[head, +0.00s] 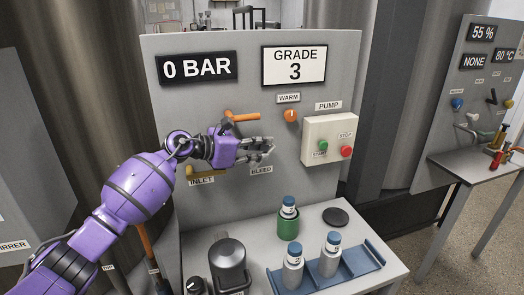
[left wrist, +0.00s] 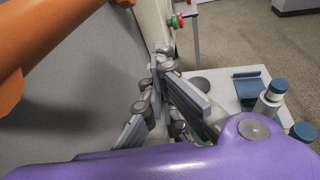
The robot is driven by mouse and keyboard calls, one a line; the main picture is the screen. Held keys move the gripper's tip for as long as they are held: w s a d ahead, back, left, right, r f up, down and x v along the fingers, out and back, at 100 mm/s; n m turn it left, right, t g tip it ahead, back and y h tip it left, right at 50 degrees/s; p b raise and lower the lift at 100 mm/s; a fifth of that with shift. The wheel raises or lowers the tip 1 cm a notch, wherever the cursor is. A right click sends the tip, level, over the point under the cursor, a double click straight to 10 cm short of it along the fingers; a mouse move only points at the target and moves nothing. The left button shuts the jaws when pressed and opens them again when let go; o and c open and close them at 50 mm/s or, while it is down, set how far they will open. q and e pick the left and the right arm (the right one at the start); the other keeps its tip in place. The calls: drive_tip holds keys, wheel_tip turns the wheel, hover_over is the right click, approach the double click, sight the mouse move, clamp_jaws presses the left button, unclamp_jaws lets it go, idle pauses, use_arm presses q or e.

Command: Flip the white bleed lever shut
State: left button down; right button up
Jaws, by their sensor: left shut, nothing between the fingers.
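The BLEED label (head: 261,170) is on the grey panel (head: 215,105), just below my left gripper (head: 268,148). The white bleed lever cannot be told apart there; my fingers cover the spot above the label. My left gripper reaches across the panel front from the left, its fingers together and holding nothing. In the left wrist view the closed grey fingers (left wrist: 158,62) point away beside the panel face, and no white lever shows clearly. Whether the fingers touch the lever cannot be told. My right gripper is in neither view.
An orange handle (head: 242,117) sticks out just above my gripper, and a yellow INLET lever (head: 203,173) lies below my wrist. The pump box (head: 318,128) with green and red buttons is to the right. Bottles in a blue tray (head: 352,270) stand on the table below.

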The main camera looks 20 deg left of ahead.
use_arm(q)
drive_tip(key=shift+w+d+f, duration=0.25)
drive_tip(key=shift+w+d, duration=0.15)
drive_tip(key=shift+d, duration=0.05)
drive_tip(key=shift+w+d+r+g+y, duration=0.1)
drive_tip(key=shift+w+d+g+y, duration=0.05)
drive_tip(key=shift+g+y, duration=0.2)
drive_tip(key=shift+w+d+f+g, duration=0.15)
drive_tip(key=shift+w+d+f, duration=0.15)
drive_tip(key=shift+d+f, duration=0.3)
drive_tip(key=shift+w+d+f+g, duration=0.1)
drive_tip(key=shift+w+d+f, duration=0.2)
drive_tip(key=shift+f, duration=0.5)
drive_tip(key=shift+d+f, duration=0.1)
drive_tip(key=v, duration=1.2)
